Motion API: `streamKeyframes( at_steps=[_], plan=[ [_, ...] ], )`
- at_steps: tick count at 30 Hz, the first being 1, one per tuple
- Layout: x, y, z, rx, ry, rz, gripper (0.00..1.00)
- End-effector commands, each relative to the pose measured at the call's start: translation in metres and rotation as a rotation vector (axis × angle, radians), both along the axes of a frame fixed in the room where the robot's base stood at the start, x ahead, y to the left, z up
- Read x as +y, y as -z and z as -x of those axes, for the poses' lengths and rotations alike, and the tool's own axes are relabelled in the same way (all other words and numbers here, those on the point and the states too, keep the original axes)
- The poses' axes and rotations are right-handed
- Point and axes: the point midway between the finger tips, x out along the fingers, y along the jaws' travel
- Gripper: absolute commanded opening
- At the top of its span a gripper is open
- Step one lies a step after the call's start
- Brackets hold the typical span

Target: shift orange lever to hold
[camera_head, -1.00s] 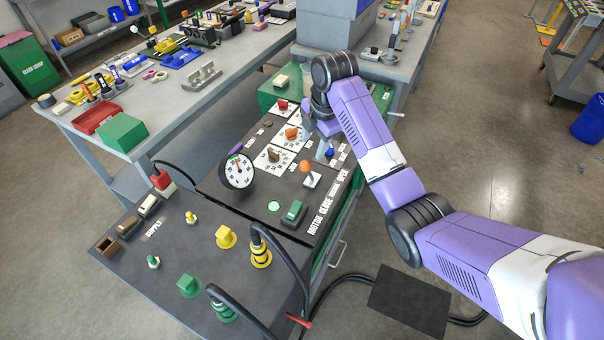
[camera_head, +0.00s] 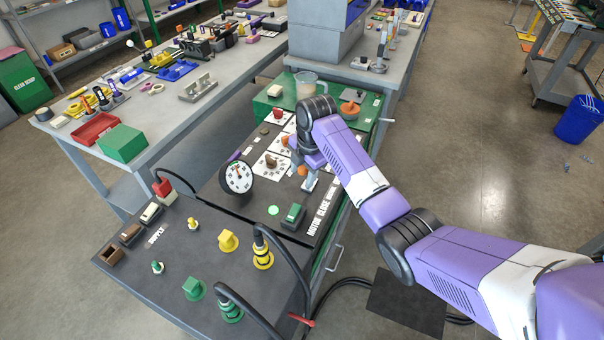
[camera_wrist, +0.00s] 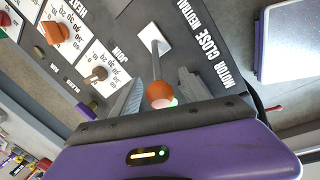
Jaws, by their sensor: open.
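The orange lever has a round orange ball (camera_wrist: 160,94) on a thin stem rising from a white plate (camera_wrist: 153,38) on the dark panel. In the wrist view the ball lies between the two spread fingers of my gripper (camera_wrist: 160,97), with space visible on both sides. In the head view my gripper (camera_head: 307,181) is right beside the orange ball (camera_head: 302,170) and hides most of the lever. Printed words MOTOR CLOSE NEUTRAL (camera_wrist: 205,42) run along the panel edge near the lever. The HOLD mark is not readable.
A brown knob (camera_wrist: 97,76) and an orange knob (camera_wrist: 54,33) sit on white dials beside the lever. A round gauge (camera_head: 237,176) and a green switch (camera_head: 293,215) stand nearer on the cart. Black cables (camera_head: 280,255) loop over its front.

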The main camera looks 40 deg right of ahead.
Motion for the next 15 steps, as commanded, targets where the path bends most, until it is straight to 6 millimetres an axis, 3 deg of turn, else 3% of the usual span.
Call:
streamKeyframes(
  at_steps=[11,15],
  plan=[
    [0.0,0.0085,-0.0015,-0.001,-0.001,0.0,0.52],
    [0.0001,0.0084,-0.0015,-0.001,0.0,0.0,0.29]
  ],
)
